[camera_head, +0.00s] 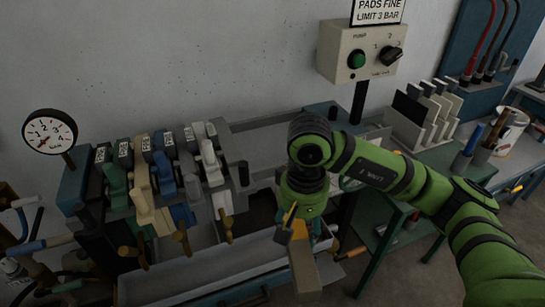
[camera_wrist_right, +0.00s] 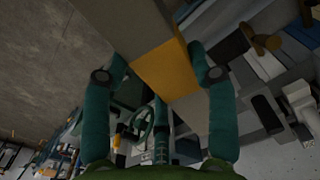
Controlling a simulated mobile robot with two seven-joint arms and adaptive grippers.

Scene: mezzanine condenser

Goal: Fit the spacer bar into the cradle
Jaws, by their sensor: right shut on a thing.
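The spacer bar (camera_head: 304,268) is a grey-beige block with a yellow band, hanging tilted below my right gripper (camera_head: 300,222) in the head view. In the right wrist view the bar's yellow band (camera_wrist_right: 161,68) lies between the two teal fingers of the right gripper (camera_wrist_right: 158,72), which is shut on it. The bar is in the air in front of the press frame's long trough (camera_head: 190,275). I cannot pick out the cradle with certainty; open rails (camera_head: 270,128) run right of the plates, partly hidden by my arm. My left gripper is not in view.
Several coloured plates with handles (camera_head: 165,185) crowd the frame's left side, beside a pressure gauge (camera_head: 49,131). A pump control box (camera_head: 362,52) stands behind.

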